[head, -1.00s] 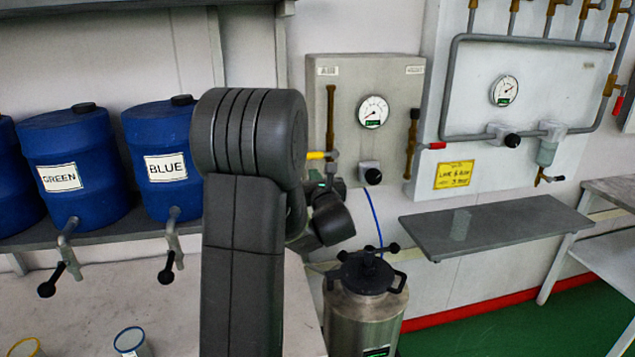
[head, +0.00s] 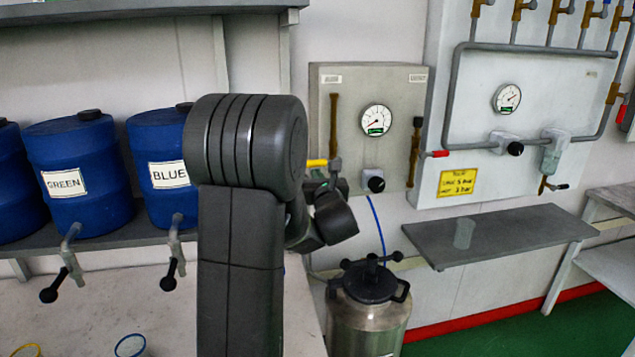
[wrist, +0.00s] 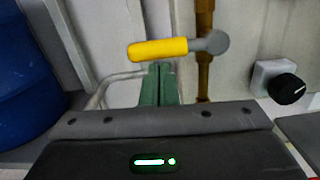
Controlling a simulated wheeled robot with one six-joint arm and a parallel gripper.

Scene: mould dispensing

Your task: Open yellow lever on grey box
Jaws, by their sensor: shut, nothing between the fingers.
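The yellow lever (wrist: 158,50) lies roughly horizontal in the wrist view, joined at its right end to a grey hub on a brass pipe (wrist: 204,70). In the head view the yellow lever (head: 317,163) shows at the lower left of the grey box (head: 350,95), partly behind my arm. My gripper (wrist: 158,72) is shut and empty, its green fingertips close together just below the lever in the wrist view. Whether they touch the lever I cannot tell. In the head view my arm hides most of the gripper.
A black knob (head: 376,184) and a gauge (head: 376,120) are on the grey box. A red-handled lever (head: 437,154) is to its right. Blue drums (head: 80,160) stand on a shelf at left. A steel pressure vessel (head: 366,325) stands below, with a grey shelf (head: 500,235) at right.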

